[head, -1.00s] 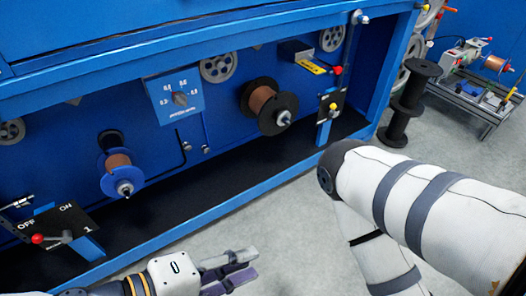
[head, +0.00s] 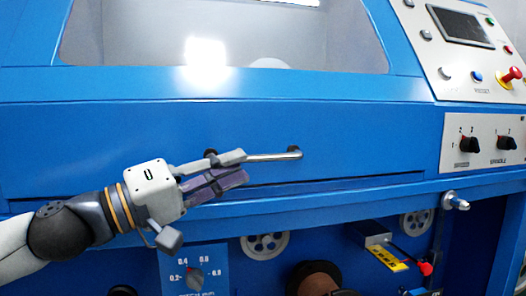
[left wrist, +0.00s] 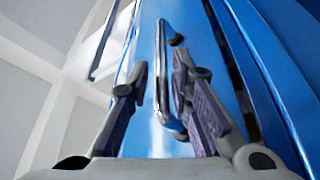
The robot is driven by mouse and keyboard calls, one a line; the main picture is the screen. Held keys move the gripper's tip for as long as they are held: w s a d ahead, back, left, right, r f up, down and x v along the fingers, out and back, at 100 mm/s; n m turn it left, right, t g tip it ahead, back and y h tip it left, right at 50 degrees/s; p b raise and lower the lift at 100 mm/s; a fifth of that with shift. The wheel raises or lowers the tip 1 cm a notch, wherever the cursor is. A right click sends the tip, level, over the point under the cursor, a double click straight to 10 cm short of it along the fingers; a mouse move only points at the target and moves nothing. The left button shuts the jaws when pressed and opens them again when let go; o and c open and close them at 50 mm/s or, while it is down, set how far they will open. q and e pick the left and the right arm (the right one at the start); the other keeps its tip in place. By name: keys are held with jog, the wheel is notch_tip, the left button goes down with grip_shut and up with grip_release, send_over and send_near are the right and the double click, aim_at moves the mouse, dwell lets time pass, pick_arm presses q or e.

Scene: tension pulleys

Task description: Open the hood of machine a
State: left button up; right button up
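The hood (head: 330,120) of the blue machine is a wide blue panel with a large window above it, and it looks closed. A horizontal metal handle (head: 275,156) is fixed to its lower front. The handle also shows in the left wrist view (left wrist: 162,75), lying between my finger tips. My left gripper (head: 240,169) is at the handle's left part, with its fingers open above and below the bar in the head view. Its spread fingers (left wrist: 160,75) show in the left wrist view too. I cannot tell whether they touch the bar. My right gripper is out of view.
A control panel (head: 470,85) with a screen and a red button is at the upper right, above a panel of black knobs (head: 483,143). Below the hood are a dial plate (head: 208,270), pulleys (head: 265,245) and a spool (head: 318,278).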

aim_at(258, 158)
pick_arm(q)
jog(key=x, duration=0.5)
jog(key=shift+w+d+p, duration=0.2)
jog(key=shift+d+p, duration=0.1)
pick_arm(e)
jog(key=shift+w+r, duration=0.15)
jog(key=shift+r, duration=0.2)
pick_arm(q)
grip_shut()
jog(key=s+d+r+n+p, duration=0.1)
jog(key=s+d+r+p, duration=0.2)
jog(key=s+r+p, duration=0.7)
jog(key=s+d+r+n+y+p, duration=0.1)
jog(key=s+d+r+p, duration=0.3)
jog(key=s+r+p, duration=0.6)
jog(key=shift+s+d+r+n+p, duration=0.2)
jog(key=shift+s+r+n+p, duration=0.3)
jog(key=shift+s+r, duration=2)
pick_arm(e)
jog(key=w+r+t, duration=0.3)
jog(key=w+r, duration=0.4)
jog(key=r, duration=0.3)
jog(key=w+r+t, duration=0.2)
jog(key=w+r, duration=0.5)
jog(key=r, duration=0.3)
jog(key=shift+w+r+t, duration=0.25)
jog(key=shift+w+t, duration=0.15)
pick_arm(q)
jog(key=shift+w+r, duration=1.05)
